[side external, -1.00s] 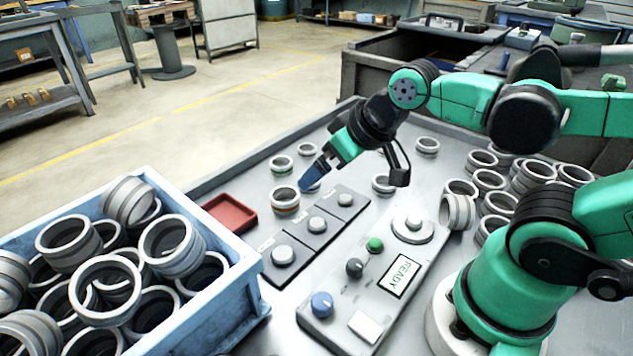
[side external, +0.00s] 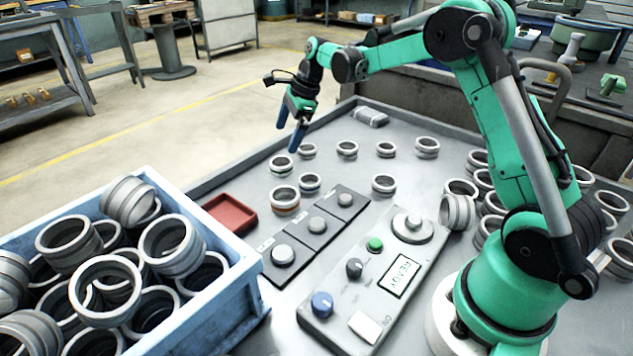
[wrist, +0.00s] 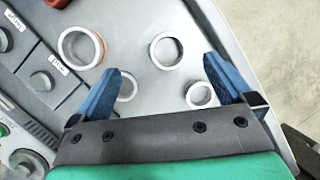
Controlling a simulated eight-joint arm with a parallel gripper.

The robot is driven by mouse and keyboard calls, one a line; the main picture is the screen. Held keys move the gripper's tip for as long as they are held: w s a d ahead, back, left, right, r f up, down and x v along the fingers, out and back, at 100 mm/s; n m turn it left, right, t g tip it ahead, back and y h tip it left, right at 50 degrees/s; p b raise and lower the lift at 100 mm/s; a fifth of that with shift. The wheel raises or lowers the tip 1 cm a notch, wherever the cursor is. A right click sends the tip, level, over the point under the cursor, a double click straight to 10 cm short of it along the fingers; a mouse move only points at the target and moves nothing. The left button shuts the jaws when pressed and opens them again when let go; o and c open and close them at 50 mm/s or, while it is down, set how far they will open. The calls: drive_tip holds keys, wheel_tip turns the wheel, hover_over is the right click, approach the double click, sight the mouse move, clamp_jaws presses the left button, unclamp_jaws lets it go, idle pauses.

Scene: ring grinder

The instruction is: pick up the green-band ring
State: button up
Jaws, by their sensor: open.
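The green-band ring (side external: 281,166) stands flat on the grey table near its far left edge; its band shows as a thin dark green line. In the wrist view a pale ring (wrist: 156,61), which looks like the same one, lies just ahead of the gap between my fingertips. My gripper (side external: 288,138) has blue fingers pointing down, above and slightly behind this ring. In the wrist view my gripper (wrist: 163,68) is open with nothing between its fingers.
An orange-band ring (side external: 285,209) and a blue-band ring (side external: 310,190) stand close by; the left finger partly hides the latter in the wrist view. Another small ring (side external: 307,156) stands to the right. A red tray (side external: 240,222), button panel (side external: 330,300) and blue crate (side external: 215,310) are nearer.

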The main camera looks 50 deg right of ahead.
sight(282, 157)
drive_tip(key=shift+w+d+f+m, duration=0.2)
drive_tip(key=shift+d+f+m, duration=0.15)
drive_tip(key=shift+f+m, duration=0.2)
drive_tip(key=shift+w+d+f+m, duration=0.2)
drive_tip(key=shift+d+f+m, duration=0.1)
drive_tip(key=shift+f+m, duration=0.2)
drive_tip(key=shift+f+y, duration=0.3)
drive_tip(key=shift+f, duration=0.1)
drive_tip(key=shift+x, duration=2.6)
drive_tip(key=c, duration=1.4)
